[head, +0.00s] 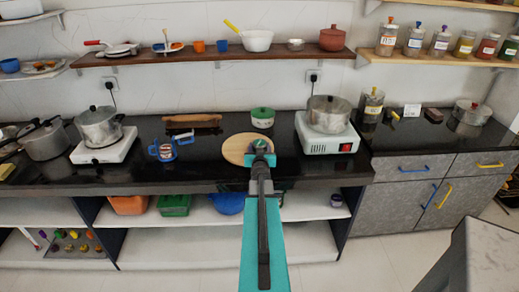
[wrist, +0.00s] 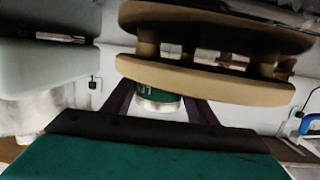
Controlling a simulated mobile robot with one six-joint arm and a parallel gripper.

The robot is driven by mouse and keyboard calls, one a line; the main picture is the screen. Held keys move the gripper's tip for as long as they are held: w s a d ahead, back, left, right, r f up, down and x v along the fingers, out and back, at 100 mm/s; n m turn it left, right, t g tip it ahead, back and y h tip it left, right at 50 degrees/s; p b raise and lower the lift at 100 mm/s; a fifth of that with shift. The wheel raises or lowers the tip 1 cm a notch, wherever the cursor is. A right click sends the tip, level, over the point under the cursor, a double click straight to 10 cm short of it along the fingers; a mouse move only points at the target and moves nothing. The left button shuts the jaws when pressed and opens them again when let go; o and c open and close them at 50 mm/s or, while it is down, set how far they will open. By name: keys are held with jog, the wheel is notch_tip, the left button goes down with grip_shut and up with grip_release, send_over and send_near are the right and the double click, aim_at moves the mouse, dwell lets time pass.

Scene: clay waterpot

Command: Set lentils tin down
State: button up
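The lentils tin is a small green tin with lettering and a silver rim (wrist: 158,102), seen in the wrist view between my dark gripper fingers (wrist: 160,98). The fingers lie close against both its sides. The edge of a round wooden board hides part of the tin and the fingertips. In the head view my gripper (head: 261,152) is over the right side of this wooden board (head: 234,146), on the black counter. The tin is too small and covered to make out clearly there. I cannot tell whether it touches the counter.
A lidded green pot (head: 262,117) stands just behind the gripper. A steel pot (head: 328,113) on a white stove (head: 316,139) is to the right. A blue-handled item (head: 164,151) and a rolling pin (head: 192,120) are to the left. Counter right of the board is clear.

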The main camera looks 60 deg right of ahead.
jog(key=o, duration=0.4)
jog(key=shift+s+a+f, duration=0.1)
jog(key=shift+f, duration=0.4)
jog(key=shift+o, duration=0.2)
jog(key=shift+r+p, duration=0.2)
jog(key=shift+p, duration=0.1)
jog(key=shift+r+p, duration=0.35)
jog(key=shift+p, duration=0.15)
jog(key=shift+s+a+f+b, duration=0.15)
jog(key=shift+s+a+b, duration=0.05)
jog(key=shift+a+b, duration=0.15)
jog(key=shift+r+b+v, duration=0.1)
jog(key=shift+b+v, duration=0.25)
jog(key=shift+v, duration=0.95)
jog(key=shift+r+b+v, duration=0.15)
jog(key=shift+b+v, duration=0.2)
jog(key=shift+v, duration=0.95)
jog(key=p+v, duration=0.2)
jog(key=shift+s+a+r, duration=0.1)
jog(key=shift+a+r, duration=0.15)
jog(key=shift+r, duration=0.05)
jog(key=shift+s+a+p, duration=0.15)
jog(key=shift+a+p, duration=0.1)
jog(key=shift+p, duration=0.7)
jog(key=p+v, duration=0.1)
jog(key=p, duration=0.3)
jog(key=shift+s+a+r+p, duration=0.1)
jog(key=shift+s+a+p, duration=0.15)
jog(key=shift+p, duration=0.15)
